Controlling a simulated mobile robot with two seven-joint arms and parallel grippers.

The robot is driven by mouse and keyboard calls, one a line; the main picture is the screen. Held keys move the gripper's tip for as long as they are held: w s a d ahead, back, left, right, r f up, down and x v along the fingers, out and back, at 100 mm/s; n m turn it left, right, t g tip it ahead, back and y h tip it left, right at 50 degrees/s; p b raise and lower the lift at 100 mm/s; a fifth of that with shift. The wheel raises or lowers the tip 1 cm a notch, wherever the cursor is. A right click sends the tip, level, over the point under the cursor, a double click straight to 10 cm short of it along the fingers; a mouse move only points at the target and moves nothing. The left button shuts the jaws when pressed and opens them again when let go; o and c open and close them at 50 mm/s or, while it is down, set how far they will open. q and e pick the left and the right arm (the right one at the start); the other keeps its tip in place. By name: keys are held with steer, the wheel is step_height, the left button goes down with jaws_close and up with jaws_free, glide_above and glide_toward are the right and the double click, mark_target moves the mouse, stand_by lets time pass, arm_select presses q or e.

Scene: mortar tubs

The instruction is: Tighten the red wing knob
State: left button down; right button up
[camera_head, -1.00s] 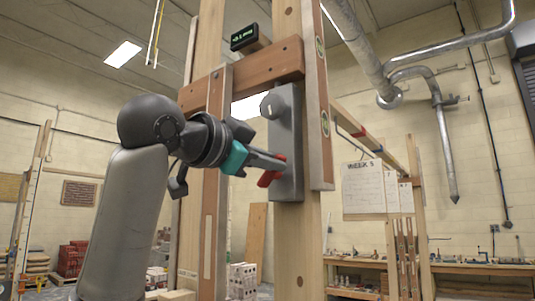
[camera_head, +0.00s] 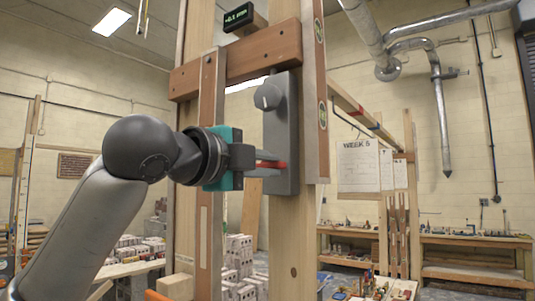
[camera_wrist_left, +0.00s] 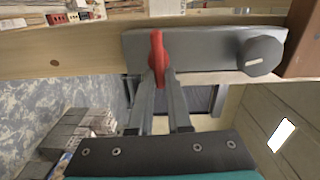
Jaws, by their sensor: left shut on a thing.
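The red wing knob (camera_head: 272,165) sits low on a grey vertical plate (camera_head: 281,115) fixed to a wooden post. My left gripper (camera_head: 266,161) reaches in from the left, and its fingers are shut on the knob. The wing lies about level in the head view, partly hidden by the fingers. In the left wrist view the red wing knob (camera_wrist_left: 157,52) stands upright between the fingertips of the left gripper (camera_wrist_left: 160,78). A round grey knob (camera_head: 267,97) is higher on the same plate. My right gripper is not in view.
A small display with green characters (camera_head: 238,18) sits above the wooden crossbar (camera_head: 250,60). Upright boards with level vials flank the plate. Stacked blocks (camera_head: 238,255) stand low behind the post. A workbench (camera_head: 475,255) is at the back right.

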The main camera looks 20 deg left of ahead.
arm_select(q)
steer(key=shift+w+f+m, duration=0.1)
steer(key=shift+f+m, duration=0.15)
steer(key=shift+m, duration=0.05)
stand_by(0.4)
steer(key=c, duration=0.9)
jaws_free()
steer(key=shift+a+r, duration=0.1)
steer(key=shift+a, duration=0.05)
steer(key=shift+o, duration=0.2)
steer(key=shift+s, duration=0.2)
steer(key=b+v, duration=0.2)
steer(key=v, duration=1.3)
steer(key=shift+b, duration=0.35)
steer(key=shift+r, duration=0.1)
